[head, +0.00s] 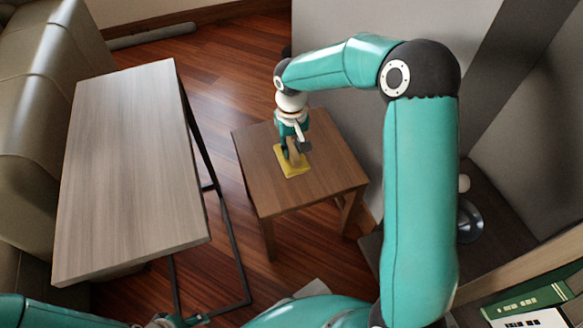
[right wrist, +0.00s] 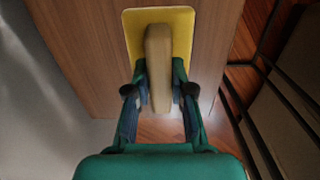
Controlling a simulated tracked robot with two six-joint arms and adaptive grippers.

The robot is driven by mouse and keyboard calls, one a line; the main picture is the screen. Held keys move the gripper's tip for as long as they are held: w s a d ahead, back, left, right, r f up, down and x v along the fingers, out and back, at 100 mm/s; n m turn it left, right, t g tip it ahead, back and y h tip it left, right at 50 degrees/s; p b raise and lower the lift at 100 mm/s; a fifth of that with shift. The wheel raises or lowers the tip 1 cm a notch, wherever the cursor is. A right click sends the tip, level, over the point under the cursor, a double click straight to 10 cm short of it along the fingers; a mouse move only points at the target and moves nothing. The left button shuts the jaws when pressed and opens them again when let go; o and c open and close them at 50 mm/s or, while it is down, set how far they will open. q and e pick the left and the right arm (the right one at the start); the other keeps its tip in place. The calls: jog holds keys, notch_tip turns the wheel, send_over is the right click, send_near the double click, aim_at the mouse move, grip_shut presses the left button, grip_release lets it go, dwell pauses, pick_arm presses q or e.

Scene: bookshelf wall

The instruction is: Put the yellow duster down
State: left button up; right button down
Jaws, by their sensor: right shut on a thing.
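The yellow duster has a flat yellow pad (head: 293,161) and a pale wooden handle. It is at the small brown side table (head: 330,175) in the head view, flat over the top. I cannot tell whether it touches the wood or hangs just above it. My right gripper (head: 294,147) points down and is shut on the duster's handle. The right wrist view shows the handle (right wrist: 158,65) between the two fingers, with the yellow pad (right wrist: 182,22) beyond it.
A long grey-wood table (head: 135,170) with a black frame stands on the left, bare on top. A beige sofa (head: 45,90) is at the far left. A shelf with green books (head: 530,300) is at the bottom right. The side table's top around the duster is clear.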

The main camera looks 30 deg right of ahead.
aim_at(292, 146)
notch_tip(292, 146, down, 7)
jog(key=shift+f+b, duration=0.2)
jog(key=shift+b, duration=0.95)
jog(key=shift+r, duration=0.1)
jog(key=c, duration=1)
grip_release()
notch_tip(292, 146, up, 12)
jog(key=p, duration=0.4)
